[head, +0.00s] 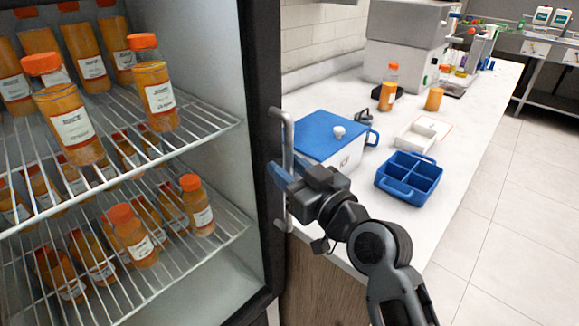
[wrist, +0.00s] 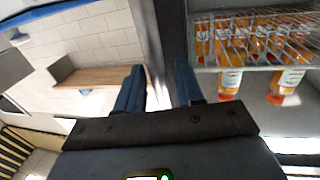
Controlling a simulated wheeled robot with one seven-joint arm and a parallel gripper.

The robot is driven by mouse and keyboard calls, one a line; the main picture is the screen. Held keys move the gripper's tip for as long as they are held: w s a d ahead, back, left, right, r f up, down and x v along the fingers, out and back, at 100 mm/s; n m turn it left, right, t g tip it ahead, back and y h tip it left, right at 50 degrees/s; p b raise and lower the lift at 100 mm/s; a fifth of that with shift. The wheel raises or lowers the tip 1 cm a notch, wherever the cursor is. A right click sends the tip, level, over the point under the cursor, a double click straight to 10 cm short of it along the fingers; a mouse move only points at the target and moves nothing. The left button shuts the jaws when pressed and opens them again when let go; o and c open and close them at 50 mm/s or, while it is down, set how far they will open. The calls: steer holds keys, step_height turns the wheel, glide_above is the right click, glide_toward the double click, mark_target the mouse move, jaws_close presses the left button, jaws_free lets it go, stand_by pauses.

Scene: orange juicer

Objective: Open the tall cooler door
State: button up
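The tall cooler (head: 262,120) fills the left of the head view, and its dark-framed door looks shut, with the shelves showing through it. A vertical grey bar handle (head: 289,135) runs along the door's right edge. My gripper (head: 278,174) is at the handle's middle height, its blue fingers reaching toward the door frame. In the wrist view the fingers (wrist: 158,84) are spread apart, with the grey handle bar (wrist: 148,35) and dark door edge lying in line with the gap. I cannot tell whether either finger touches the bar.
Orange juice bottles (head: 130,235) stand on the cooler's wire shelves (head: 215,128). Right of the door, a white counter (head: 395,222) holds a blue-lidded box (head: 325,135), a blue divided tray (head: 409,178) and a bottle (head: 389,90). The tiled floor (head: 520,200) at right is clear.

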steer(key=shift+c, duration=0.2)
jaws_close()
stand_by(0.4)
